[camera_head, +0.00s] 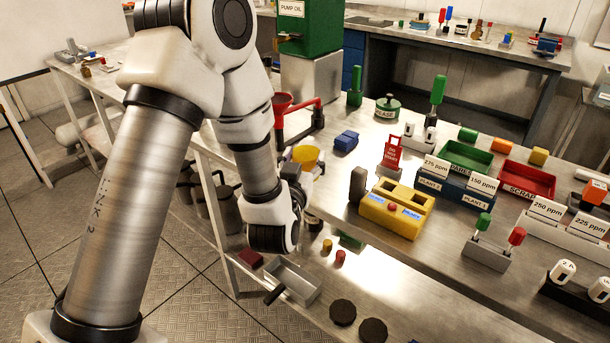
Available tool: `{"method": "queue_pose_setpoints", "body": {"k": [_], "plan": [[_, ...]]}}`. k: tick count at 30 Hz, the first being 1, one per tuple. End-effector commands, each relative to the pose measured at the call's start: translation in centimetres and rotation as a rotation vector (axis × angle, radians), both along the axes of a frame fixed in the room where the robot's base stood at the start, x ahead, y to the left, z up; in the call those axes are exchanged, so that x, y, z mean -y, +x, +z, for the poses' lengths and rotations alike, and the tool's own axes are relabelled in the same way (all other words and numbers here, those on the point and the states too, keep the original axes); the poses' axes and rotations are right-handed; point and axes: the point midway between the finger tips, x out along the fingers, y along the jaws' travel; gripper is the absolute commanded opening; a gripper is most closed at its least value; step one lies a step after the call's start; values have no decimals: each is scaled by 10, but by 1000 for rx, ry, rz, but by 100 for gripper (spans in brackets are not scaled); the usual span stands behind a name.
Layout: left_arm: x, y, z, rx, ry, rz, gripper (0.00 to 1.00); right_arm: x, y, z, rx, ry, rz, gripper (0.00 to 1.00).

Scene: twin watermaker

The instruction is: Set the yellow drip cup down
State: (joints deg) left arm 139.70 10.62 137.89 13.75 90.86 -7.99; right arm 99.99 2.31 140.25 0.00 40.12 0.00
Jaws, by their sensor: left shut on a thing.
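The yellow drip cup (306,156) shows as a round yellow rim at the left edge of the upper bench top. My left gripper (295,171) is shut on the cup. My wrist and forearm hide most of the fingers and the cup's lower part, so I cannot tell whether the cup touches anything beneath it. My right gripper is not in view.
A red stand with a funnel (300,115) is just behind the cup. Below, a lower shelf holds a grey tray (296,279) and black discs (343,312). Bare bench lies around the blue blocks.

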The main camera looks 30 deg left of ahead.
Motion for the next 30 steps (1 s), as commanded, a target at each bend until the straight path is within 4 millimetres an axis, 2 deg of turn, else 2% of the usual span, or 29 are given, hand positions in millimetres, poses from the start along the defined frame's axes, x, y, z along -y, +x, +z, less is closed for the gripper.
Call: {"method": "queue_pose_setpoints", "body": {"k": [1,4,11,12,15,27,28,30], "plan": [[-8,11,4,-2,-3,4,21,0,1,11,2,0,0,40],[-20,30,2,-2,-1,2,21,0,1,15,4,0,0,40],[-38,60,-2,-3,1,3,21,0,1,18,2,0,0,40],[-36,58,-17,-10,4,0,21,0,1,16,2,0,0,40],[-35,57,-31,-9,3,-1,21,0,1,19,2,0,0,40],[-35,57,-40,-4,2,0,21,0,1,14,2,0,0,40],[-35,57,-40,-4,2,0,64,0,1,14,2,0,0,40],[-35,57,-39,-5,1,0,86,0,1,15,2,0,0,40]]}}
